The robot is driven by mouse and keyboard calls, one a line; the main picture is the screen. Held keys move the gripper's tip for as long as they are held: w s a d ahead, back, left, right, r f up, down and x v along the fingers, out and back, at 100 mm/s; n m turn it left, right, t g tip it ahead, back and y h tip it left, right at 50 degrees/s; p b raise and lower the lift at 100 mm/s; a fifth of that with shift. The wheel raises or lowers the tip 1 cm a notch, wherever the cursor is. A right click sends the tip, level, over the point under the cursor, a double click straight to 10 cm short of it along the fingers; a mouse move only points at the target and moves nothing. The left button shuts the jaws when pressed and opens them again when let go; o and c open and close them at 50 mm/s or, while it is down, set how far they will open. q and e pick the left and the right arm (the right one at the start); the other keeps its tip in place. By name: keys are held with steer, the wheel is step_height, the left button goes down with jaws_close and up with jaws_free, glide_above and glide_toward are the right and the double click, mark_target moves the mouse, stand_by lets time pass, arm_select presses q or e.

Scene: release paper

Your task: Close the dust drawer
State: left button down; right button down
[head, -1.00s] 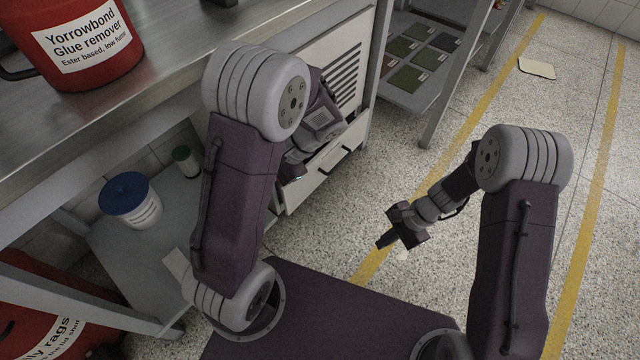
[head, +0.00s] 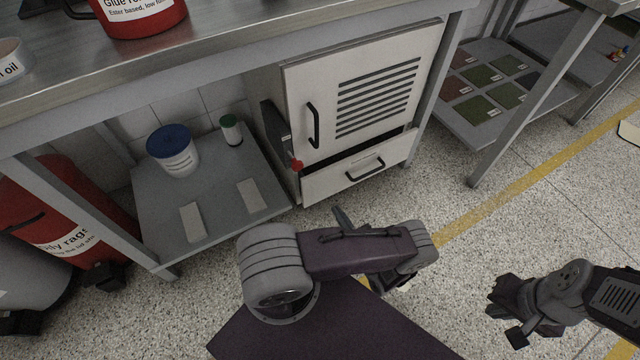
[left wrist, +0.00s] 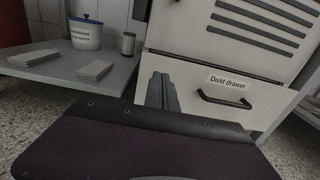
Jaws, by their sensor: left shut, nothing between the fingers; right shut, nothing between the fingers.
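The dust drawer (head: 336,180) is the pale lower front of the cabinet, with a dark handle. A dark gap shows above it and its front stands out a little from the cabinet. In the left wrist view the drawer front (left wrist: 200,112) carries a "Dust drawer" label. My left gripper (head: 343,217) is mostly hidden behind my arm; its tips show below the drawer front. In the left wrist view its fingers (left wrist: 161,90) are shut and empty, before the drawer front, left of the handle; contact is unclear. My right gripper (head: 508,322) is shut and empty, low at the right.
The cabinet door (head: 365,95) above the drawer is shut. A low shelf (head: 225,215) holds a blue-lidded tub (head: 173,150) and a small green-capped container (head: 231,130). Open floor lies right of the cabinet.

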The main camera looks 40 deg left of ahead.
mark_target(314, 177)
arm_select(q)
steer(key=b+x, duration=0.4)
steer(key=x, duration=0.9)
steer(key=shift+s+a+f+b, duration=0.1)
steer(key=shift+b, duration=0.2)
steer(key=shift+a, duration=0.1)
